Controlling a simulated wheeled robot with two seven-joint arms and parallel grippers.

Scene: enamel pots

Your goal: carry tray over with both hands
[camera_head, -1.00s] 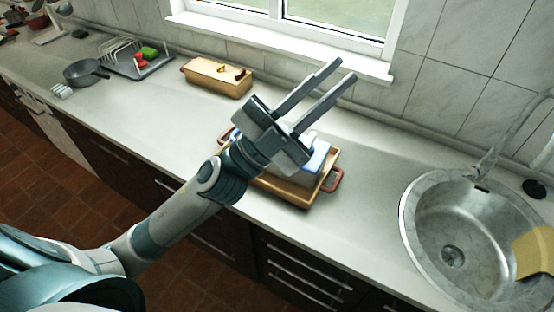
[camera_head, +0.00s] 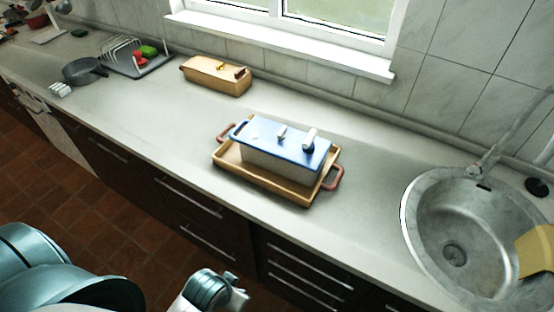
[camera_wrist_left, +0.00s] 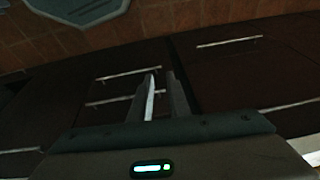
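The wooden tray (camera_head: 225,161) sits on the countertop with a reddish handle at each end. A white enamel pot (camera_head: 265,165) with a blue-rimmed lid (camera_head: 262,135) stands in it. On the lid are a small knob and a white cylindrical item (camera_head: 309,139). My left arm shows at the bottom edge of the head view, well in front of and below the tray. In the left wrist view my left gripper (camera_wrist_left: 161,95) has its two fingers apart with nothing between them, facing dark drawer fronts. The tray is not in that view. My right gripper is not in view.
A tan lidded box (camera_head: 216,77) stands behind the tray to the left. A dish rack (camera_head: 130,58) and a dark pan (camera_head: 85,71) are at the far left. The round sink (camera_head: 460,235) is at the right. The counter around the tray is clear.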

